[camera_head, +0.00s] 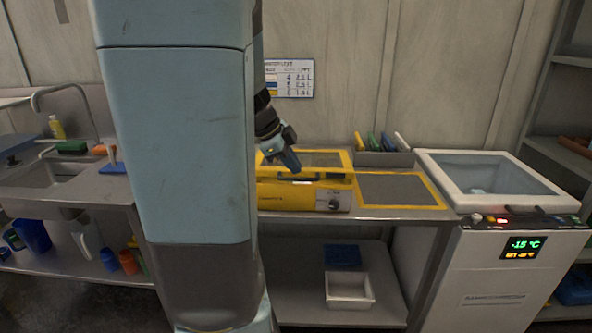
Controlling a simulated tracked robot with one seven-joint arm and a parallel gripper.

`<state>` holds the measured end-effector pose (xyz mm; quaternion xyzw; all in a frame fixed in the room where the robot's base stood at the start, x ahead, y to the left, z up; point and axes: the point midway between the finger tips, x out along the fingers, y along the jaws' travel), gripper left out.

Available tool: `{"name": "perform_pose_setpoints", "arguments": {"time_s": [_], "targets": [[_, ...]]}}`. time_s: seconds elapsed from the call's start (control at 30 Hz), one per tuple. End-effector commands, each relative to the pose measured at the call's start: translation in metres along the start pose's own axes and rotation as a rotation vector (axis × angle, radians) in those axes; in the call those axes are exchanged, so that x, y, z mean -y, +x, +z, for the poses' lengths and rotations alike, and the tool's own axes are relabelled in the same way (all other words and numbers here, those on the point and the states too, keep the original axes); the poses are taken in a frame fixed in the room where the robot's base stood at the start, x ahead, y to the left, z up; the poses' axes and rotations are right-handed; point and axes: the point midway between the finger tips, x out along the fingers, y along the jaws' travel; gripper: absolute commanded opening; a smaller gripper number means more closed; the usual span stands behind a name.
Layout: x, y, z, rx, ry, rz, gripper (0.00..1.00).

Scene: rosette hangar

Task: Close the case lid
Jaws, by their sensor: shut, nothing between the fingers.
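A yellow case (303,197) stands on the metal bench, with a dark round knob (334,204) at the right of its front face. My gripper (293,165) is shut and empty. It appears just above the case's upper left part, pointing down and to the right. Whether it touches the case cannot be told. A yellow-edged grey panel (322,159) shows behind the gripper. I cannot tell whether this is the case lid or a marked area of the bench. My own column hides the left end of the case.
A yellow-bordered grey area (397,189) lies empty right of the case. A bin with coloured items (385,157) stands behind it. A white chest (490,181) with a temperature display stands at the right. A sink (52,174) is at the left. A white tray (349,290) sits on the lower shelf.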

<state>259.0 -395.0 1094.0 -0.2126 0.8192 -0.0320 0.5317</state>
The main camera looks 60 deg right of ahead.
Motion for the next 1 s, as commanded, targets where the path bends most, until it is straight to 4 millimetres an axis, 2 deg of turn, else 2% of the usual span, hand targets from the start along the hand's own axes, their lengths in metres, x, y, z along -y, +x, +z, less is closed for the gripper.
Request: {"name": "perform_pose_setpoints", "arguments": {"time_s": [0.1, 0.23, 0.4, 0.6, 0.77, 1.0], "targets": [[0.018, -0.009, -0.015, 0.072, 0.001, 0.097, 0.0], [0.038, -0.024, -0.025, 0.194, -0.025, 0.168, 0.0], [0.064, -0.043, -0.033, 0.361, -0.072, 0.19, 0.0], [0.08, -0.057, -0.036, 0.467, -0.109, 0.173, 0.0], [0.08, -0.052, -0.033, 0.479, -0.116, 0.172, 0.0], [0.072, -0.021, -0.018, 0.478, -0.115, 0.175, 0.0]]}}
